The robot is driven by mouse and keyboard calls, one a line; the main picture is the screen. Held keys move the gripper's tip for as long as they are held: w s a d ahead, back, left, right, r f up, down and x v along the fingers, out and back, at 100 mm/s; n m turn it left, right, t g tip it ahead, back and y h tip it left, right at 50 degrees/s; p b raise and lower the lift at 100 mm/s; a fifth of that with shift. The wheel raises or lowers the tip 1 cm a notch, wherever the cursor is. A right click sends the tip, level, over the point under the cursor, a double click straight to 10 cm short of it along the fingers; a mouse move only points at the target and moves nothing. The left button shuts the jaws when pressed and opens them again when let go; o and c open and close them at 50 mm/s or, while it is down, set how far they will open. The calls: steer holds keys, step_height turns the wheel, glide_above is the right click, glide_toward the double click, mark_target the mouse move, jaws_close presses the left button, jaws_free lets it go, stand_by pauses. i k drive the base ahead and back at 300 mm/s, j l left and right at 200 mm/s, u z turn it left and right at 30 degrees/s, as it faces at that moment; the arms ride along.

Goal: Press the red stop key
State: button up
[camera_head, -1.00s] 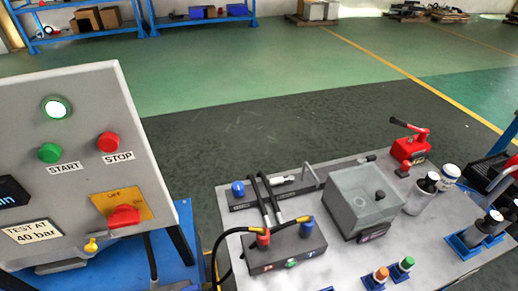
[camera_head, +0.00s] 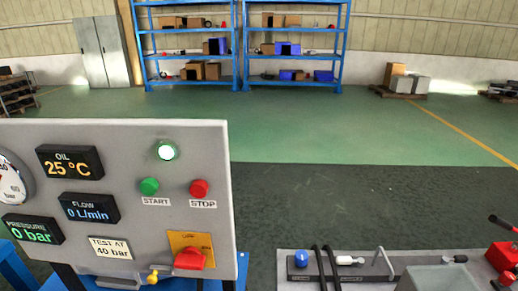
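The red stop key (camera_head: 199,189) is a round red button on the right side of the grey control panel (camera_head: 130,135), above a label reading STOP. The green start key (camera_head: 149,186) is to its left, above the label START. A round lamp (camera_head: 166,151) above them glows pale green. A red rotary switch (camera_head: 189,259) on a yellow plate sits below the stop key. My gripper is not in view, and nothing covers the stop key.
Panel displays show oil 25 °C (camera_head: 69,162), flow 0 L/min (camera_head: 89,208) and pressure 0 bar (camera_head: 32,230). A grey bench (camera_head: 440,262) with hoses and fittings stands at the lower right. Blue shelves (camera_head: 241,45) stand far back across open green floor.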

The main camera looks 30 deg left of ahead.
mark_target(199, 189)
steer(key=u, duration=1.55)
